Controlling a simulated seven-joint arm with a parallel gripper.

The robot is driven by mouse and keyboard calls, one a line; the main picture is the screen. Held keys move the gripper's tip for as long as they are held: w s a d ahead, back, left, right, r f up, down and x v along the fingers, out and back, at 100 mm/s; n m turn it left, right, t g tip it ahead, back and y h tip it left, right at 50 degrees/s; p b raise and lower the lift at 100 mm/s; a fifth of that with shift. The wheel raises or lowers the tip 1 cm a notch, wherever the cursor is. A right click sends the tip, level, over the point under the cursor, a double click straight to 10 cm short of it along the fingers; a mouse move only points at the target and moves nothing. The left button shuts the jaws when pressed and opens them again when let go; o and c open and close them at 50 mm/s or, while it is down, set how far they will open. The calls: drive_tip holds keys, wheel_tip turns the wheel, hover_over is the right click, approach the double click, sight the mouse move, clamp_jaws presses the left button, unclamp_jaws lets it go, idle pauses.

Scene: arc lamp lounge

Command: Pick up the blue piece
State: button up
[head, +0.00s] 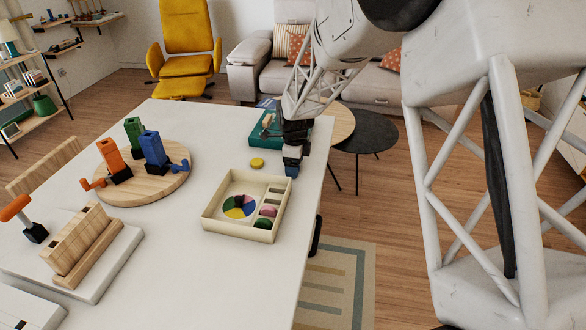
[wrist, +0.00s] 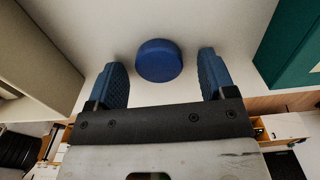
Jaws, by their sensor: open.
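The blue piece (wrist: 159,58) is a small, thick round disc lying on the white table in the wrist view. My gripper (wrist: 161,74) is open, with one blue-padded finger to the left of the piece and one to the right. The piece sits at about the level of the fingertips in that view, with a gap on both sides. In the head view my gripper (head: 292,165) points down near the table's right edge. I cannot separate the piece from the blue fingertips there.
A pale tray (head: 210,220) with coloured pieces stands just in front of my gripper. A green box (head: 270,130) lies behind it, and a yellow disc (head: 257,162) lies to its left. A round wooden board (head: 140,195) holds coloured blocks farther left.

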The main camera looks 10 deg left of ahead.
idle(0.4)
drive_tip(key=c, duration=1)
drive_tip(key=shift+r, duration=0.15)
drive_tip(key=shift+r, duration=1.45)
drive_tip(key=shift+s+d+r, duration=0.1)
drive_tip(key=shift+s+r, duration=0.15)
drive_tip(key=s+d, duration=0.2)
drive_tip(key=s, duration=0.2)
drive_tip(key=s+d+r, duration=0.1)
drive_tip(key=s+d, duration=0.1)
drive_tip(key=s, duration=0.3)
drive_tip(key=s+d, duration=0.2)
drive_tip(key=s, duration=0.3)
drive_tip(key=shift+d+r, duration=0.15)
drive_tip(key=shift+d, duration=0.2)
